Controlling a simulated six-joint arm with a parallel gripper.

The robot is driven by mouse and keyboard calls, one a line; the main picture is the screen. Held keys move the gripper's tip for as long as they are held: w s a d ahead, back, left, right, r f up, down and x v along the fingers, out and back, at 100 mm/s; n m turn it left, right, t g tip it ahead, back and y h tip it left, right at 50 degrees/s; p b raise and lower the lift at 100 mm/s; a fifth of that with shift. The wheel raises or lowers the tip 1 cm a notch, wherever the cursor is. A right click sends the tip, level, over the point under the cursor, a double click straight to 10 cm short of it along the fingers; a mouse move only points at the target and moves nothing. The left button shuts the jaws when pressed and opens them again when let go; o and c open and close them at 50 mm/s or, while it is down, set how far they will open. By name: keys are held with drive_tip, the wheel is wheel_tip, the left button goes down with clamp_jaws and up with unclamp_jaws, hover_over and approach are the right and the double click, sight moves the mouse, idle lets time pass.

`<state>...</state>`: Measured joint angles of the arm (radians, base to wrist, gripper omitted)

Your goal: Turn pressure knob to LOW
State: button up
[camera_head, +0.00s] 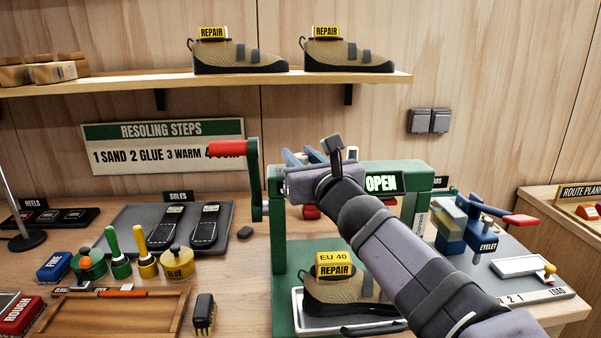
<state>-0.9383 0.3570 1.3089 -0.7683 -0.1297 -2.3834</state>
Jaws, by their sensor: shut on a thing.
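The green press (278,262) stands on the bench, with a lit OPEN display (381,184) on its top beam. A green crank (254,178) with a red handle (226,150) stands at its left side. My gripper (312,158) is at the top beam, left of the display, pointing away from the camera. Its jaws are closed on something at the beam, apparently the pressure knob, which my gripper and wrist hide. I cannot read the knob's setting. A tan shoe (345,290) with EU 40 and REPAIR tags sits in the white tray below the beam.
Glue pots (178,262), brushes and a soles tray (125,222) fill the left bench. A blue eyelet tool (452,236) with a red lever (521,220) stands right of the press. The shelf (130,84) with shoes is above. My arm covers the press's right side.

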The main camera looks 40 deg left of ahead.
drive_tip(key=shift+s+f+m+t+h+b, duration=0.15)
drive_tip(key=shift+m+t+h+b, duration=0.3)
drive_tip(key=shift+b, duration=0.95)
drive_tip(key=shift+w+f+m+t+h+b, duration=0.1)
drive_tip(key=shift+m+t+h+b, duration=0.15)
drive_tip(key=shift+t+b, duration=0.8)
drive_tip(key=shift+a+m+b, duration=0.1)
drive_tip(key=shift+m+b, duration=0.2)
drive_tip(key=shift+b, duration=0.6)
drive_tip(key=shift+r+m+t+h+b, duration=0.15)
drive_tip(key=shift+m+t+h+b, duration=0.25)
drive_tip(key=shift+m+t+h, duration=0.45)
drive_tip(key=shift+g, duration=0.25)
drive_tip(key=o, duration=1.1)
drive_tip(key=shift+c, duration=0.2)
drive_tip(key=shift+d, duration=0.2)
drive_tip(key=b+v, duration=0.3)
drive_tip(key=v, duration=0.4)
drive_tip(key=shift+s+r, duration=0.1)
